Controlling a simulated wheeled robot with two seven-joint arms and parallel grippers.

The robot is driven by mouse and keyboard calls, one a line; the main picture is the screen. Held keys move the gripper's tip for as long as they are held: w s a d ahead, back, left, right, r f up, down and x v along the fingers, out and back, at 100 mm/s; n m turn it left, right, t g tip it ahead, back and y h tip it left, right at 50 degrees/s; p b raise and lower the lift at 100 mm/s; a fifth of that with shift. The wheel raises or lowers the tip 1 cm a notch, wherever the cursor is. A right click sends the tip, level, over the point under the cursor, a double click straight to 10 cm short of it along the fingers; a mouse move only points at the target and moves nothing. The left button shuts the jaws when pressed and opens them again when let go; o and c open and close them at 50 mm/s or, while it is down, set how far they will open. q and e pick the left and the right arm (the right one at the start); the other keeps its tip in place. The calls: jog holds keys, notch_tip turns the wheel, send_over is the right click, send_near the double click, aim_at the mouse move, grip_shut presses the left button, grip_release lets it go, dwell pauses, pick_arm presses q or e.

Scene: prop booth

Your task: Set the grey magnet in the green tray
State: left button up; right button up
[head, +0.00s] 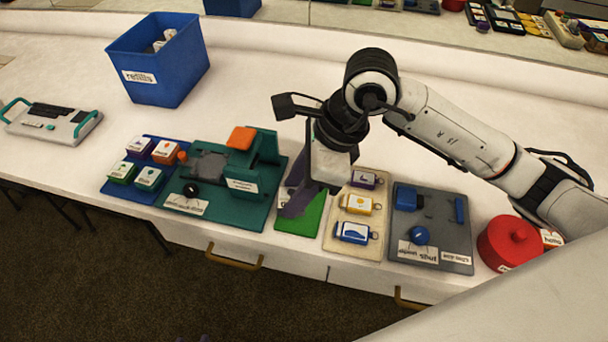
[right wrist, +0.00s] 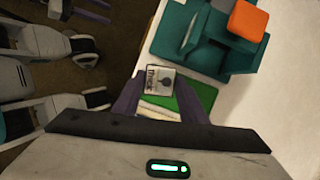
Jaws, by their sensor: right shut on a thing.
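The green tray (head: 306,216) lies flat near the counter's front edge, left of a cream tray. It also shows in the right wrist view (right wrist: 207,97), behind and beside the fingers. My right gripper (head: 297,203) is over the tray with its purple fingers pointing down. In the right wrist view it is shut on the grey magnet (right wrist: 159,79), a small light-grey square with a dark print, held between the fingertips. My left gripper is not in view.
A teal fixture (head: 232,205) with an orange block (head: 242,138) stands close on the left. The cream tray (head: 342,241) with several tagged pieces and a grey-blue board (head: 455,226) are on the right. A red pot (head: 508,243) and a blue refills bin (head: 150,82) stand farther away.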

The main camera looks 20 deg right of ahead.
jog(key=d+m, duration=0.1)
jog(key=m, duration=0.1)
jog(key=shift+w+d+r+m+t, duration=0.1)
jog(key=shift+w+d+m+t, duration=0.2)
jog(key=shift+w+d+t, duration=0.1)
jog(key=shift+f+b, duration=0.65)
jog(key=shift+f, duration=0.35)
notch_tip(320, 180, down, 2)
jog(key=shift+f+h+b, duration=0.25)
jog(key=shift+h+b, duration=0.05)
jog(key=shift+b, duration=0.5)
jog(key=shift+f+b, duration=0.55)
jog(key=shift+f, duration=0.05)
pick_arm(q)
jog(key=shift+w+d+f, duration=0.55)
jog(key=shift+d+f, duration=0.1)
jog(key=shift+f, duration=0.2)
pick_arm(e)
jog(key=o, duration=1)
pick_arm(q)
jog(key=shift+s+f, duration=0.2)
pick_arm(e)
jog(key=shift+o, duration=1.2)
